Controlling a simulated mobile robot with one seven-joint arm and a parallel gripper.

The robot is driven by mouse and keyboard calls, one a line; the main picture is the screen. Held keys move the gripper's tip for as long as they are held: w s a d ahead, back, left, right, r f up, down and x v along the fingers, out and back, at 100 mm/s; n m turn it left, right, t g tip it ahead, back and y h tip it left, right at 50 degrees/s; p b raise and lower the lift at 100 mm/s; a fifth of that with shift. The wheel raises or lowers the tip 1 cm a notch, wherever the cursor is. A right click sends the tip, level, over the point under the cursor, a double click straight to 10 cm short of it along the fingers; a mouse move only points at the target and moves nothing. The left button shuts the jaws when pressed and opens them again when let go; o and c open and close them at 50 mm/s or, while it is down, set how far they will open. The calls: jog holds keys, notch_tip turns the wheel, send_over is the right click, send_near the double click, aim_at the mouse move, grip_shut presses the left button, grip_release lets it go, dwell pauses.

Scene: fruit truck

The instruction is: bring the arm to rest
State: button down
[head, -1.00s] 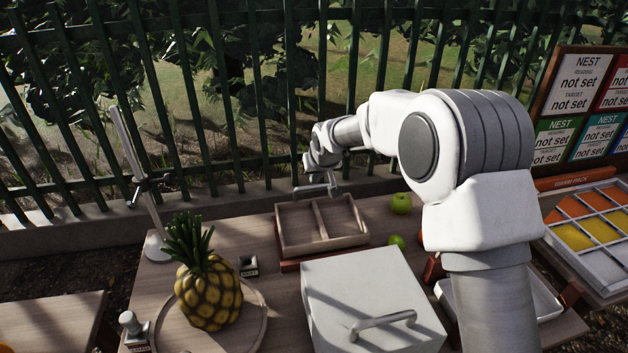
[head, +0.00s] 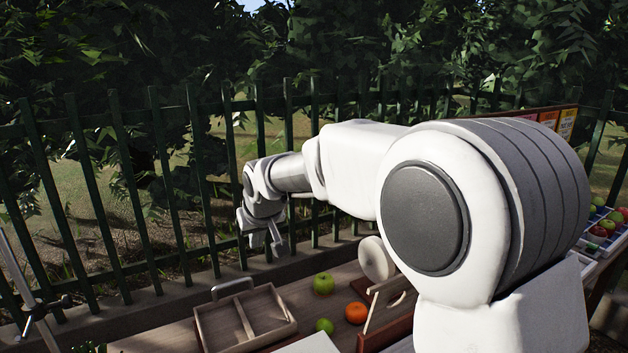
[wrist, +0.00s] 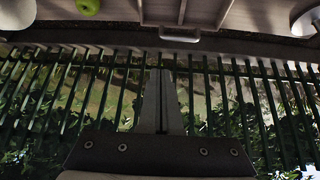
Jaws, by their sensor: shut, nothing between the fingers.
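My arm spans the right half of the head view, reaching toward the fence. My gripper (head: 276,246) hangs at its far end, in front of the fence and above the back of the table. In the wrist view the gripper's fingers (wrist: 161,75) are together, with nothing between them. No fruit or other thing touches the gripper.
A divided wooden tray (head: 246,318) lies on the table (head: 180,338), left of two green apples (head: 323,283) and an orange (head: 356,313). A round pale disc (head: 376,259) stands right of them. A dark metal fence (head: 165,190) runs behind. Colourful fruit bins (head: 603,233) are at far right.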

jog(key=s+d+r+m+h+p, duration=0.1)
jog(key=s+d+r, duration=0.3)
jog(key=s+d, duration=0.45)
jog(key=s+d+r+m+h+p, duration=0.15)
jog(key=s+d+r, duration=0.4)
jog(key=d, duration=0.55)
jog(key=s+d+f+m, duration=0.1)
jog(key=s+d, duration=0.3)
jog(key=s, duration=0.4)
jog(key=s+d+f+m+p, duration=0.1)
jog(key=s+d+f+m, duration=0.1)
jog(key=s+d, duration=0.3)
jog(key=s, duration=0.4)
jog(key=shift+d+f+g, duration=0.15)
jog(key=shift+g, duration=0.15)
